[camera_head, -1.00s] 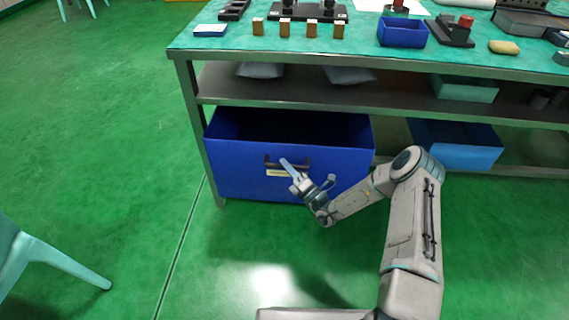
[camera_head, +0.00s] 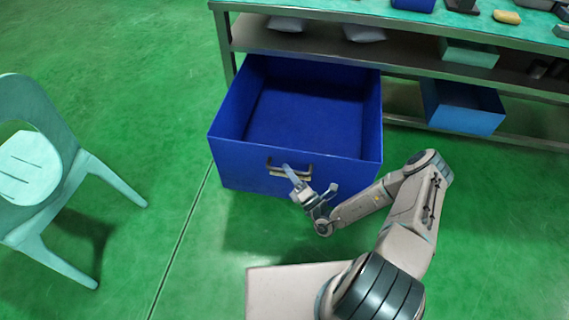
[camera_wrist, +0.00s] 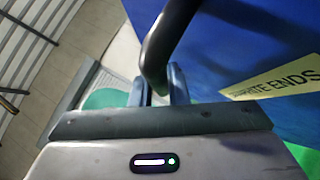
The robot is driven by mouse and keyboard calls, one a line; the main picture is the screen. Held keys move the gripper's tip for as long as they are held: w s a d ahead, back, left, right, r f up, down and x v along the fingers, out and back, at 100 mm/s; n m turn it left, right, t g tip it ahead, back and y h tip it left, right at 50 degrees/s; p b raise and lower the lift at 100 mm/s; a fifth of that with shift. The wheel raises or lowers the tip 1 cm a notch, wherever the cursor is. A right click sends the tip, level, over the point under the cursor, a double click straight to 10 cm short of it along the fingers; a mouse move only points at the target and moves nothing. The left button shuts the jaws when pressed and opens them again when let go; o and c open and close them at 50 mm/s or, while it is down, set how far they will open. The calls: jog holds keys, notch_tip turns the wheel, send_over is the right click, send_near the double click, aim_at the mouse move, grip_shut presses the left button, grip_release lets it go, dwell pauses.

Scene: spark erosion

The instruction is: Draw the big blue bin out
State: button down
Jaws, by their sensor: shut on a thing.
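The big blue bin (camera_head: 235,160) stands in front of the bench in the head view, mostly drawn out from under the shelf. Its inside looks empty. Its dark handle (camera_head: 300,171) is on the front face, above a pale label. My gripper (camera_head: 303,185) is at this handle. In the wrist view the fingers (camera_wrist: 163,88) are shut on the dark handle (camera_wrist: 165,45), with the bin's blue front (camera_wrist: 235,45) and a yellow label (camera_wrist: 285,80) to the right.
The bench (camera_head: 400,20) stands behind the bin, with grey bags on its shelf. A smaller blue bin (camera_head: 465,110) sits under it at right. A pale green chair (camera_head: 40,170) stands at left. Green floor is clear between chair and bin.

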jog(key=shift+s+a, duration=0.1)
jog(key=shift+s, duration=0.55)
jog(key=shift+f, duration=0.1)
jog(key=c, duration=1.4)
grip_release()
jog(key=v, duration=1.3)
jog(key=shift+s+f+p, duration=0.15)
jog(key=shift+s+p, duration=0.15)
jog(key=shift+p, duration=0.15)
